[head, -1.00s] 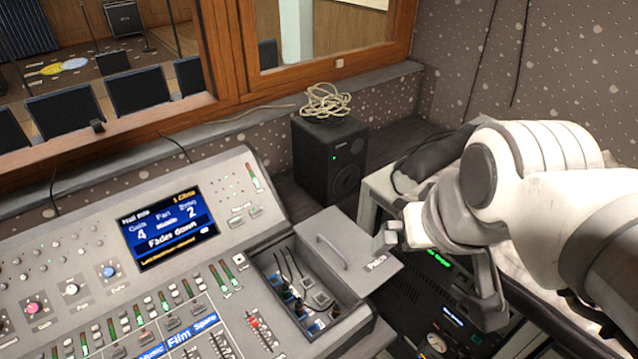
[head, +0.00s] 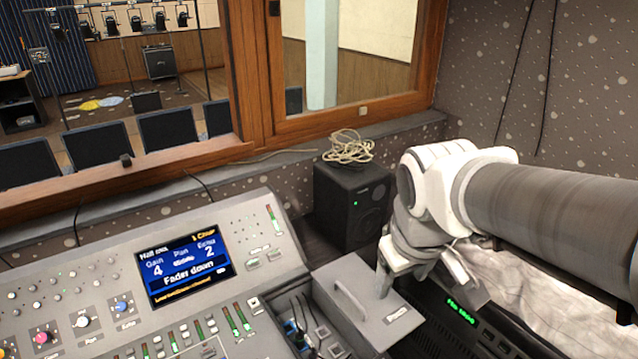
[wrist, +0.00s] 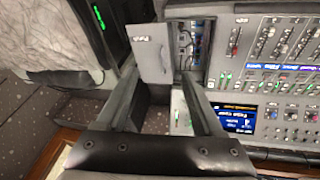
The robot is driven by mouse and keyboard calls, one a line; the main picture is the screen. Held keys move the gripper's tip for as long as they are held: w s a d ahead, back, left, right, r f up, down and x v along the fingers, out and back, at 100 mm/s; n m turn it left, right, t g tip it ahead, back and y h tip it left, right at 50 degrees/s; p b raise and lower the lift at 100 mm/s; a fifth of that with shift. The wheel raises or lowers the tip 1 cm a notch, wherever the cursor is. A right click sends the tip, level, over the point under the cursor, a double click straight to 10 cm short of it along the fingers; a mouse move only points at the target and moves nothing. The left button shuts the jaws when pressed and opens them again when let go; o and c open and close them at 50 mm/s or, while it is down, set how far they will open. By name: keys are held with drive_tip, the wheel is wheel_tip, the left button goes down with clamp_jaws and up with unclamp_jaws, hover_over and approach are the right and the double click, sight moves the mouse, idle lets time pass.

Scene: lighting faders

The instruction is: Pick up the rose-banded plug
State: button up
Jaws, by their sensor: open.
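The rose-banded plug cannot be made out. The open patch compartment (head: 305,318) at the bottom of the head view holds dark cables and plugs, one with a blue part; the frame cuts it off. The compartment also shows in the wrist view (wrist: 189,45), too small to tell band colours. Its grey lid (head: 350,290), with a bar handle, lies open to the right of the compartment. My gripper (head: 425,281) is open and empty, above the lid's right side. In the wrist view my fingers (wrist: 160,82) are spread wide, pointing towards the lid and compartment, with nothing between them.
The console's screen (head: 183,268) and faders lie left of the compartment. A black speaker (head: 343,215) with a coiled cable (head: 349,147) on top stands behind the lid. A rack with a green display (head: 461,311) sits to the right, beside a pale cloth (head: 560,300).

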drive_tip(key=w+a+f+n+g+b, duration=0.1)
drive_tip(key=w+a+f+n, duration=0.25)
drive_tip(key=f, duration=0.25)
drive_tip(key=w+a+f+n+g+b, duration=0.1)
drive_tip(key=w+a+f+n, duration=0.2)
drive_tip(key=w+f, duration=0.15)
drive_tip(key=n+g+b, duration=0.2)
drive_tip(key=n, duration=0.3)
approach(313, 354)
drive_tip(key=shift+y, duration=0.3)
drive_tip(key=f, duration=0.6)
drive_tip(key=shift+s+d+f, duration=0.15)
drive_tip(key=shift+s+d, duration=0.05)
drive_tip(key=shift+w+f+p, duration=0.2)
drive_tip(key=shift+f+p, duration=0.15)
drive_tip(key=shift+f, duration=2.3)
clamp_jaws()
